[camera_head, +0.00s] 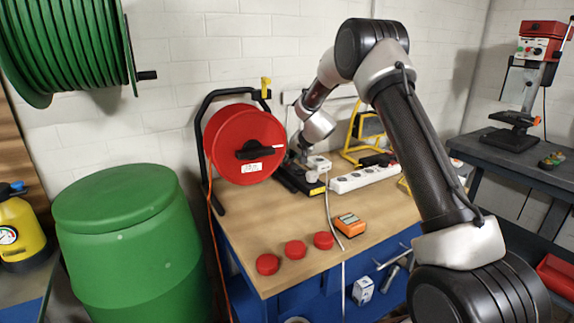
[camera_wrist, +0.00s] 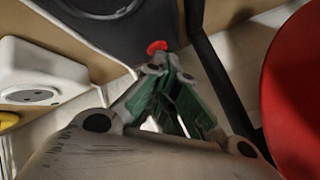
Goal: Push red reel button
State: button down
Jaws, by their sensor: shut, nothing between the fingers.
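The red cable reel (camera_head: 245,143) stands on the workbench in a black frame, left of my arm. Its red side fills the right edge of the wrist view (camera_wrist: 295,85). A small round red button (camera_wrist: 157,46) sits on a dark panel at the top middle of the wrist view. My gripper (camera_wrist: 158,70) is shut and empty, its fingertips just below the button in that picture. I cannot tell whether they touch it. In the head view the button is not visible, and my gripper is largely hidden beside the reel's right side.
A white socket strip (camera_head: 365,178) lies right of the reel. Red round caps (camera_head: 295,249) and an orange meter (camera_head: 350,224) lie near the bench's front. A green barrel (camera_head: 128,240) stands left of the bench. A green hose reel (camera_head: 65,45) hangs on the wall.

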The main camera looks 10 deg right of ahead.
jog(key=shift+r, duration=0.85)
jog(key=shift+r, duration=2.5)
jog(key=s+d+r+n+g, duration=0.1)
jog(key=s+d+r, duration=0.1)
jog(key=s+r, duration=0.5)
jog(key=s+d+r+n, duration=0.15)
jog(key=s+r, duration=0.25)
jog(key=s, duration=0.7)
jog(key=s+d+r+n+g, duration=0.1)
jog(key=s+d+r, duration=0.3)
jog(key=s, duration=0.6)
jog(key=s+d+f+g+h, duration=0.1)
jog(key=s+d+h, duration=0.1)
jog(key=s, duration=1.2)
jog(key=s+d+f+g+h, duration=0.1)
jog(key=s+d, duration=0.3)
jog(key=s, duration=1)
jog(key=shift+s+d+f+n+h, duration=0.2)
jog(key=shift+s+f+n+h, duration=0.2)
jog(key=shift+f, duration=0.15)
